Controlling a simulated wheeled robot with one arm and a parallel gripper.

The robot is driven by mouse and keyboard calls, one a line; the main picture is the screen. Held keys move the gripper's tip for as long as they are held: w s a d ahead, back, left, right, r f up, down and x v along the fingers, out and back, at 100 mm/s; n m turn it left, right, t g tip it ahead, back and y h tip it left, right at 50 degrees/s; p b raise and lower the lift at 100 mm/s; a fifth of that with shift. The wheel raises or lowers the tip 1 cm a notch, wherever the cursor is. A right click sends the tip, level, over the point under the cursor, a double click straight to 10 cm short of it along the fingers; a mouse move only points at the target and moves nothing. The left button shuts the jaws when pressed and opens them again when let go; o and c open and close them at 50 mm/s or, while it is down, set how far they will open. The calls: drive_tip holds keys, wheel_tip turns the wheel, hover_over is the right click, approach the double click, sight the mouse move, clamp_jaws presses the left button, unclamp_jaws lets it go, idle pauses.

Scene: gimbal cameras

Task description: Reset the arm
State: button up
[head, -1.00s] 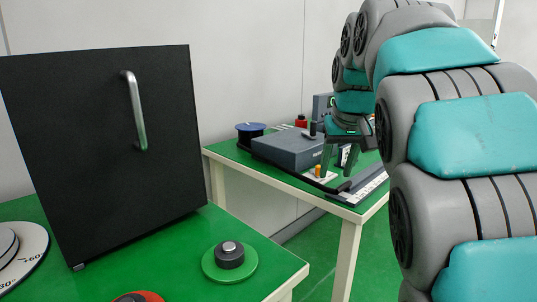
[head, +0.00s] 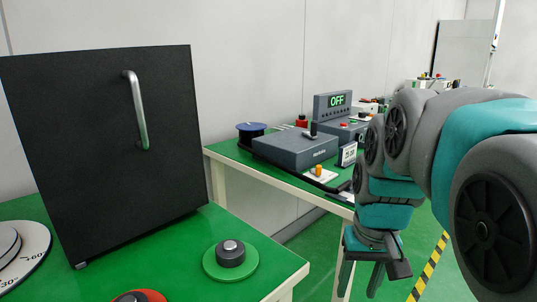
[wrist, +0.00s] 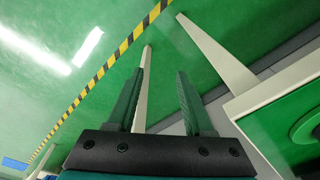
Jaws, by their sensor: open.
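My gripper (head: 360,278) is at the lower right of the head view, pointing down beside the far green table. Its two fingers are apart with nothing between them. In the wrist view my gripper (wrist: 162,95) also shows open and empty, with green floor and a pale table leg beyond the fingers. My grey and teal arm fills the right side of the head view.
A black panel with a metal handle (head: 138,110) stands on the near green table (head: 180,250), by a black knob (head: 230,254). The far table holds a grey box (head: 295,148) and a device reading OFF (head: 333,104). Yellow-black tape (head: 428,268) marks the floor.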

drive_tip(key=s+f+g, duration=0.1)
drive_tip(key=s+f, duration=0.5)
drive_tip(key=s, duration=0.3)
drive_tip(key=s+f+g, duration=0.2)
drive_tip(key=s+f, duration=0.4)
drive_tip(key=s, duration=0.3)
drive_tip(key=shift+s+a+f+n, duration=0.15)
drive_tip(key=shift+a+f+n, duration=0.15)
drive_tip(key=shift+f+n, duration=0.1)
